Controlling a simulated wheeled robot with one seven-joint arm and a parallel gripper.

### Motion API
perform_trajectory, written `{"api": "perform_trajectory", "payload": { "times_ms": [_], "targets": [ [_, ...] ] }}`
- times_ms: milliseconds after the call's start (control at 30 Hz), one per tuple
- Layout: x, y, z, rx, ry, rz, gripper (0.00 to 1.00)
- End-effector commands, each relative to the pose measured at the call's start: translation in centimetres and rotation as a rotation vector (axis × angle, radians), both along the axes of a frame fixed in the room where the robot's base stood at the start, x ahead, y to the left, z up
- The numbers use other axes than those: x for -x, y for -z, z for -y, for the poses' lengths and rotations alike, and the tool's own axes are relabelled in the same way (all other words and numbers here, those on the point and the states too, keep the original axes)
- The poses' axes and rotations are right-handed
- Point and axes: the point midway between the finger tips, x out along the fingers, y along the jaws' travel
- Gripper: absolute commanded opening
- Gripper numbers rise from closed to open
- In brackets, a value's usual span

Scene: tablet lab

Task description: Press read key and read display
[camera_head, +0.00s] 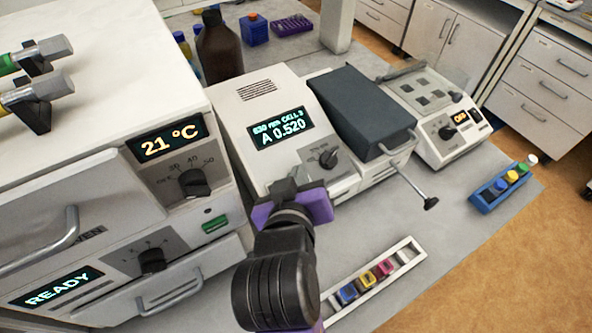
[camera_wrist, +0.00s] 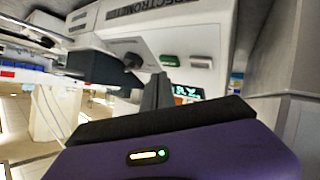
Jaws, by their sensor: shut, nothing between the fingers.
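The spectrometer (camera_head: 262,95) is a white benchtop unit. Its lit display (camera_head: 281,128) reads "650 nm CELL 3" (small line hard to read) and "A 0.520". A dark knob (camera_head: 328,158) sits on its front. My gripper (camera_head: 297,183) is shut and empty, close in front of the lower front panel, and hides part of it. In the wrist view the shut fingers (camera_wrist: 158,82) point toward the panel, just short of a green key (camera_wrist: 169,60); a pale grey key (camera_wrist: 201,61) is beside it. Contact cannot be told.
An oven (camera_head: 100,120) showing 21 °C and READY stands close at left. A dark-lidded cell compartment (camera_head: 360,108) with a protruding rod (camera_head: 410,180) is at right. A white cuvette rack (camera_head: 408,252) lies in front. A blue vial rack (camera_head: 487,199) is farther right.

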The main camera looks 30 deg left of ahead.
Motion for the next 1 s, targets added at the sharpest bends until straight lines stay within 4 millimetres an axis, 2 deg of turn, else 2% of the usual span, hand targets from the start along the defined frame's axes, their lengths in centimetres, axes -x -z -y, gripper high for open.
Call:
{"api": "perform_trajectory", "payload": {
  "times_ms": [300, 800, 1000],
  "targets": [
    [0.0, -0.2, 0.1, 0.000, 0.000, 0.000, 0.00],
    [0.8, -4.3, 1.5, 0.000, 0.001, 0.001, 0.00],
    [1.1, -4.6, 1.7, 0.000, -0.001, -0.001, 0.00]
  ]
}}
